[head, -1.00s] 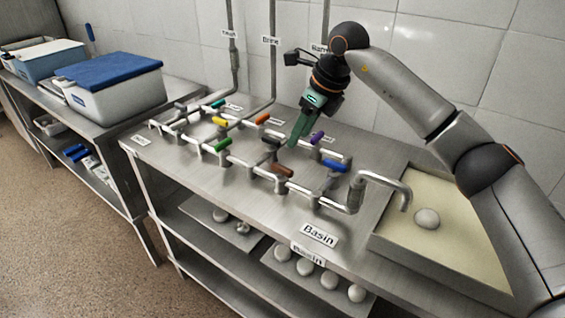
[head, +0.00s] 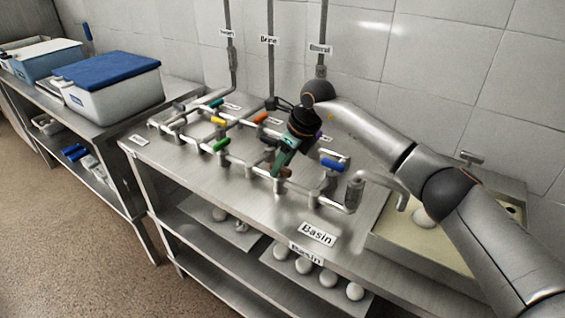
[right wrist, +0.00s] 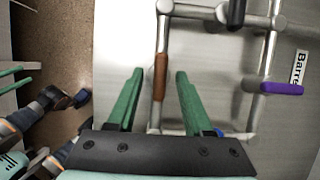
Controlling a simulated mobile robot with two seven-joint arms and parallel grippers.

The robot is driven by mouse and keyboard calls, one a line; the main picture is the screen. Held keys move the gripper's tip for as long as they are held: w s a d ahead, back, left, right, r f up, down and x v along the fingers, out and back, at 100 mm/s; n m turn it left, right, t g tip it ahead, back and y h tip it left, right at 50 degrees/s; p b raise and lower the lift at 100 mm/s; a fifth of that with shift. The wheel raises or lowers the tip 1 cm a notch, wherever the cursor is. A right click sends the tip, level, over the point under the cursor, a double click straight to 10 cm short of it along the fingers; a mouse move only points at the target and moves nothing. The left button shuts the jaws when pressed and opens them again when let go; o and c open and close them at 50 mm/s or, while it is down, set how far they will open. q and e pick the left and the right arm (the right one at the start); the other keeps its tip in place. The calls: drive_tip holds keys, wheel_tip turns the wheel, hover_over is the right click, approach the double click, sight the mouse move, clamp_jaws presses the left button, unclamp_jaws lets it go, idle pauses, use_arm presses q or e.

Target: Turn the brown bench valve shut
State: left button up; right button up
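The brown valve handle (head: 286,173) is on the front pipe run of the bench, partly hidden by my right gripper in the head view. In the right wrist view the brown handle (right wrist: 160,77) lies lengthwise along its pipe. My right gripper (head: 277,173) points down over it.
Close by are a blue handle (head: 332,165), a purple handle (right wrist: 281,88) and a black handle (right wrist: 236,14). Green, yellow and orange (head: 261,118) handles sit farther left. A curved spout (head: 385,180) and basin (head: 385,232) are at right. Pipes rise along the wall.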

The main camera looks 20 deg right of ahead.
clamp_jaws()
idle(0.3)
